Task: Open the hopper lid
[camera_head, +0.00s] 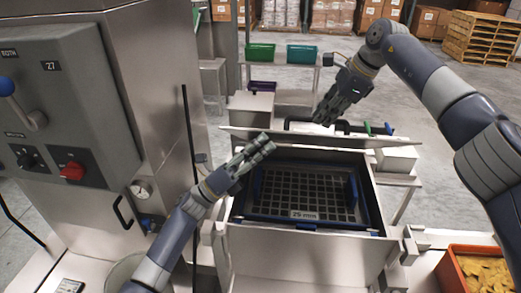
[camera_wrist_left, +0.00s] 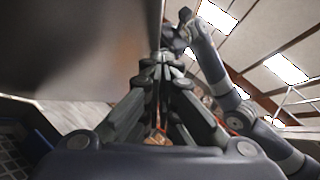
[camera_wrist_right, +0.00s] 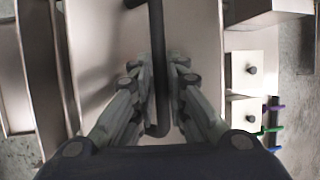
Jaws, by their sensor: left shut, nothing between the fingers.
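The steel hopper (camera_head: 300,255) has its mouth uncovered, with a dark grid (camera_head: 300,190) labelled "25 mm" inside. Its lid (camera_head: 385,143) is raised at the far side and seen nearly edge-on. The lid's black bar handle (camera_head: 296,123) is on its far face; it also shows in the right wrist view (camera_wrist_right: 157,40). My right gripper (camera_head: 322,120) is open beyond the lid, with its fingers (camera_wrist_right: 156,72) on either side of the handle. My left gripper (camera_head: 268,144) is shut and empty over the mouth, close to the lid's near face (camera_wrist_left: 80,45); contact is unclear.
A control cabinet (camera_head: 60,100) with a red switch stands left. An orange crate (camera_head: 485,255) of yellow pieces is at the lower right. Behind are a table with green (camera_head: 260,52) and teal (camera_head: 301,53) bins, and stacked pallets (camera_head: 482,38).

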